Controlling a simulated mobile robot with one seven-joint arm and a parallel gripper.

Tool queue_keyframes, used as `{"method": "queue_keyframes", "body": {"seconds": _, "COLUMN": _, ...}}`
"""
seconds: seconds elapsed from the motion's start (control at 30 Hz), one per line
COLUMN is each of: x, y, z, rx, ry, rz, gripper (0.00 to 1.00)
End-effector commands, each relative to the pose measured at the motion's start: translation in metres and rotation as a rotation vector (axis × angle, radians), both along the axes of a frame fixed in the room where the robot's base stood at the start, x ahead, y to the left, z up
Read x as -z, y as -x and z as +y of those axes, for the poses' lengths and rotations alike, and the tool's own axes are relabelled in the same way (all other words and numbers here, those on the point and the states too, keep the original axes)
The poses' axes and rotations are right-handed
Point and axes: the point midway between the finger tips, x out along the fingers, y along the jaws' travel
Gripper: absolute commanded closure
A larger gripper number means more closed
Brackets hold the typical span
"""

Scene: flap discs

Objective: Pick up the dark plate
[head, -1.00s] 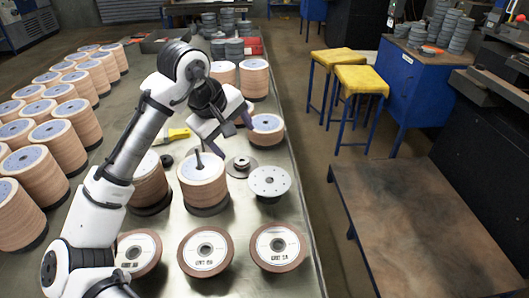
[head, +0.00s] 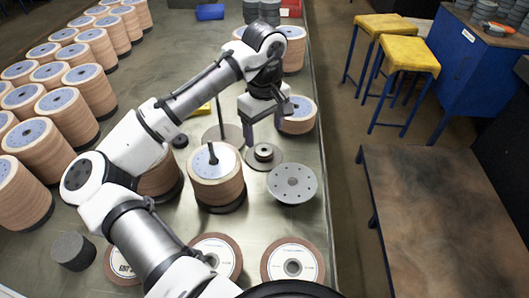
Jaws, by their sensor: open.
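A flat grey-dark round plate with a black stepped hub (head: 263,153) lies on the metal table, just below my gripper in the head view. A second flat dark disc (head: 226,135) with a thin upright rod lies to its left, partly behind the gripper. I cannot tell for sure which one is the dark plate. My gripper (head: 263,132) is open and empty, its fingers pointing down just behind and above the hubbed plate. The exact gap between fingertips and plate is unclear.
A pale perforated disc (head: 292,183) sits right of a spindle stack of flap discs (head: 217,178). A shorter stack (head: 297,116) stands close right of the gripper. Labelled discs (head: 293,262) lie in front. Many stacks fill the left. The table's right edge is near.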

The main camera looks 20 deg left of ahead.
Motion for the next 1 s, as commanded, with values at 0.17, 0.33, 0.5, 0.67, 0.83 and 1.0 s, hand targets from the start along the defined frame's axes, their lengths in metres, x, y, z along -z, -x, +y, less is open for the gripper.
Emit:
{"method": "queue_keyframes", "body": {"seconds": 0.17, "x": 0.017, "y": 0.0, "z": 0.0, "rx": 0.0, "ry": -0.001, "rz": -0.001, "gripper": 0.28}}
{"method": "queue_keyframes", "body": {"seconds": 0.33, "x": 0.029, "y": 0.0, "z": 0.001, "rx": 0.0, "ry": -0.001, "rz": 0.001, "gripper": 0.28}}
{"method": "queue_keyframes", "body": {"seconds": 0.5, "x": 0.054, "y": -0.002, "z": 0.002, "rx": 0.001, "ry": 0.0, "rz": 0.001, "gripper": 0.28}}
{"method": "queue_keyframes", "body": {"seconds": 0.67, "x": 0.07, "y": -0.002, "z": 0.002, "rx": 0.001, "ry": 0.0, "rz": 0.0, "gripper": 0.28}}
{"method": "queue_keyframes", "body": {"seconds": 0.83, "x": 0.072, "y": -0.002, "z": 0.001, "rx": 0.001, "ry": 0.001, "rz": -0.002, "gripper": 0.28}}
{"method": "queue_keyframes", "body": {"seconds": 1.0, "x": 0.072, "y": -0.002, "z": 0.002, "rx": 0.0, "ry": 0.001, "rz": -0.002, "gripper": 0.41}}
